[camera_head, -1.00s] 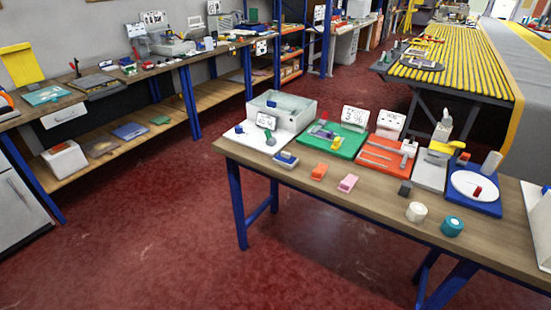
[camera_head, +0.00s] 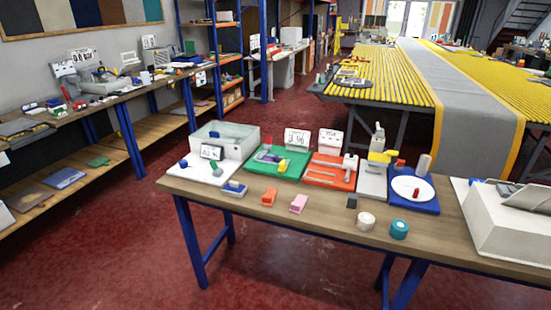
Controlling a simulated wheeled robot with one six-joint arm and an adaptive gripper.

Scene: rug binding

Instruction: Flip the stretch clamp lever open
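My gripper is not in this view. I cannot tell for certain which thing is the stretch clamp. On the near wooden bench (camera_head: 290,222), a grey upright device with a yellow part (camera_head: 380,156) stands on a light grey base. An orange board with a white fixture (camera_head: 349,165) lies to its left. On the far table of yellow slats (camera_head: 390,88), small dark and yellow items (camera_head: 352,78) lie at the left end. They are too small to tell whether any is a clamp or how a lever sits.
The bench also holds a white tub (camera_head: 240,146), a green board (camera_head: 266,170), a blue board with a white disc (camera_head: 425,197), a teal roll (camera_head: 399,229) and a large white machine (camera_head: 505,225). A shelved bench (camera_head: 135,97) runs along the left wall. Red floor (camera_head: 110,255) is clear between the benches.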

